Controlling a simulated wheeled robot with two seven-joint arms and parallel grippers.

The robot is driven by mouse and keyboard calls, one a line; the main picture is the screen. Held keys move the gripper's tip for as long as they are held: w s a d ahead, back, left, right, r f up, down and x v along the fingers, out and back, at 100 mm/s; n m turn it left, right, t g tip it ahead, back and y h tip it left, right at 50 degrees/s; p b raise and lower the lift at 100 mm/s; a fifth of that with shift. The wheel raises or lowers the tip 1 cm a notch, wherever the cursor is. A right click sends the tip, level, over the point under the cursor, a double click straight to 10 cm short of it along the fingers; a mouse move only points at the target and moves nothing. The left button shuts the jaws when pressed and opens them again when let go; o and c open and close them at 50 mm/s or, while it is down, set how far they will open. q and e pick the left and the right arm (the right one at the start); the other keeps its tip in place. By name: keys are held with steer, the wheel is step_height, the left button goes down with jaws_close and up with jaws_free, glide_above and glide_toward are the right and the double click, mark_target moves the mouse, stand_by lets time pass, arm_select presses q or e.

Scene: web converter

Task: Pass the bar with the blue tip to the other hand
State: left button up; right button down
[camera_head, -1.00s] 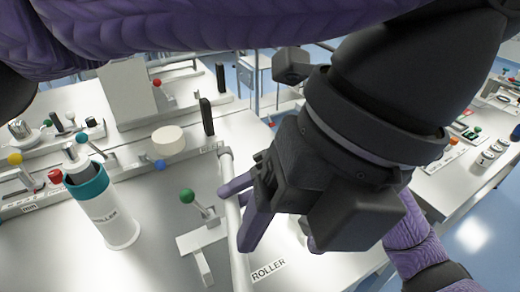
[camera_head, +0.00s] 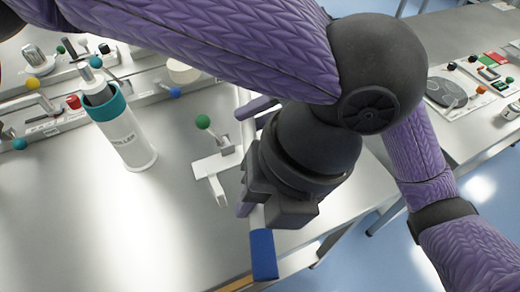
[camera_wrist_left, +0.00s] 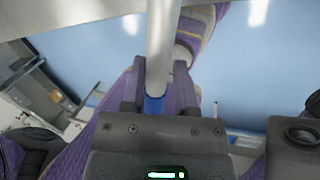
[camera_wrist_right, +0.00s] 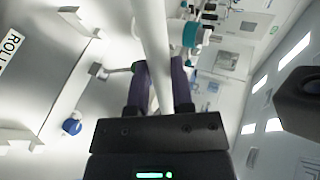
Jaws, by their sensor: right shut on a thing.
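The bar is a long white rod with a blue tip (camera_head: 263,255), which points down at the bottom of the head view. Its white shaft (camera_wrist_left: 163,35) also shows in both wrist views, crossing the right wrist view (camera_wrist_right: 153,35) from the top. My right gripper (camera_head: 262,114) is the upper one and is shut on the shaft; its body is mostly hidden behind an arm. My left gripper (camera_head: 250,206) is lower, close to the blue end. Its fingers stand open on either side of the bar in the left wrist view (camera_wrist_left: 158,85); contact is unclear.
A white and teal canister (camera_head: 127,140) stands on the grey bench, left of the grippers. A white bracket (camera_head: 217,165) and a green-knobbed lever (camera_head: 204,122) are close to the grippers. Another bench with a control panel (camera_head: 462,92) is at right, with blue floor between.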

arm_select(q)
jaws_close()
arm_select(e)
steer(key=shift+c, duration=2.1)
jaws_free()
